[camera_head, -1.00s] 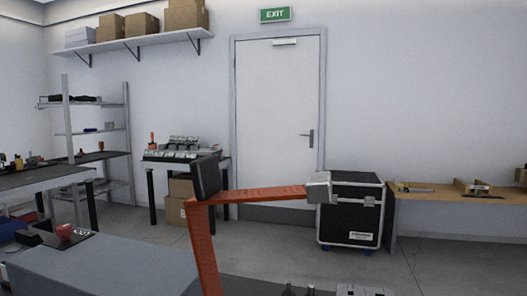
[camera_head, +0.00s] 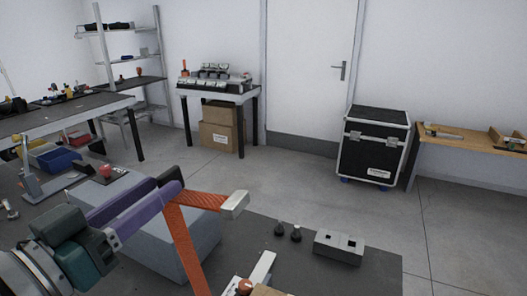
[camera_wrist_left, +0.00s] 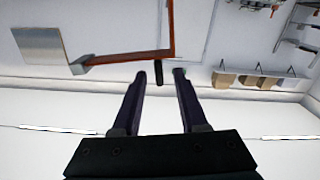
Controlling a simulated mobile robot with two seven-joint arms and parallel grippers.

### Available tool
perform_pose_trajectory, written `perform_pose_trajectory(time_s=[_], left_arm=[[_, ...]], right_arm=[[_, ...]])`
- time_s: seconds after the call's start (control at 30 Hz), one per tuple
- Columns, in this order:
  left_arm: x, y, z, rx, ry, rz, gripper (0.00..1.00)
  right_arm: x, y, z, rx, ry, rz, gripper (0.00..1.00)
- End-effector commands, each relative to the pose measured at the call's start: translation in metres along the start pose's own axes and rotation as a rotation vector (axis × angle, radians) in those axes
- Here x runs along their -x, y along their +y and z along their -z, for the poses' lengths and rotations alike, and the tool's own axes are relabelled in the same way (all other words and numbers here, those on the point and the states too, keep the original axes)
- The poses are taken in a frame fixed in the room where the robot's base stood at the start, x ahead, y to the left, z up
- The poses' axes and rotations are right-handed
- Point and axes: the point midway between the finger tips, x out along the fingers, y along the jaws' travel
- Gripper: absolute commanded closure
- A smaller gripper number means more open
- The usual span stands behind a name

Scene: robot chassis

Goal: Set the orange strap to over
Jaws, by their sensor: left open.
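The orange strap (camera_head: 198,200) is bent, with one run rising from below and another reaching right to a light grey metal end piece (camera_head: 235,204). A black pad (camera_head: 170,176) sits at its bend. My left gripper (camera_head: 164,186) has purple fingers and comes in from the lower left, its tips at the pad. In the left wrist view its fingers (camera_wrist_left: 160,75) are apart, with the black pad (camera_wrist_left: 158,72) at the gap between the tips. The orange strap (camera_wrist_left: 130,57) shows there too, beyond the fingers. Whether the fingers touch the pad is unclear. My right gripper is not in view.
A large grey box (camera_head: 125,205) stands behind and left of the strap. A dark worktop (camera_head: 345,275) holds black knobs (camera_head: 287,231) and a grey block with holes (camera_head: 339,246). A black case (camera_head: 375,147) stands on the floor. A blue bin (camera_head: 58,159) is at left.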

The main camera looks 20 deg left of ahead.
Motion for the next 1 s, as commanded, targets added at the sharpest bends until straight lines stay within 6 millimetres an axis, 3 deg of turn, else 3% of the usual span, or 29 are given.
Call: perform_pose_trajectory(time_s=[0.1, 0.33, 0.77, 1.0], left_arm=[[-0.023, 0.001, 0.003, 0.0, 0.002, -0.001, 0.57], [-0.056, 0.001, 0.001, -0.001, 0.001, -0.001, 0.57], [-0.067, 0.001, 0.0, -0.001, -0.002, -0.001, 0.57], [-0.067, 0.001, 0.0, -0.001, -0.002, -0.001, 0.81]], right_arm=[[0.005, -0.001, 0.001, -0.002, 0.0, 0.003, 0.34], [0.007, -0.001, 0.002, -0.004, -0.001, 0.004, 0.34], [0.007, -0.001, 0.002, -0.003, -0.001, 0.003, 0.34], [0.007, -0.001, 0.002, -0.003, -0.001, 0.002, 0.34]])
